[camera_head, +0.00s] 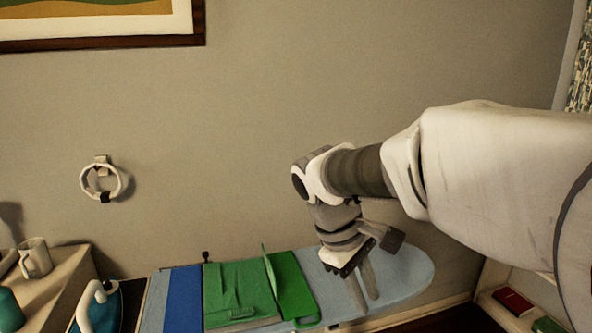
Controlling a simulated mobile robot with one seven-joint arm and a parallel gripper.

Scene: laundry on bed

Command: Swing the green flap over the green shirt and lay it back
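The green shirt (238,292) lies on the board, wrinkled and partly folded. The green flap (294,288), a brighter flat panel, lies just right of it. A thin green upright piece (268,268) rises between them; I cannot tell whether it is part of the shirt or the flap. My gripper (367,304) points down to the right of the flap, over the pale blue end of the board. Its two fingers show a narrow gap with nothing visible between them. It appears clear of the flap.
The ironing board (410,270) has a pale blue, rounded right end. A blue panel (183,298) lies left of the shirt. An iron (98,305) stands further left, near a mug (36,258) on a side table. A low shelf with books (513,302) is at right.

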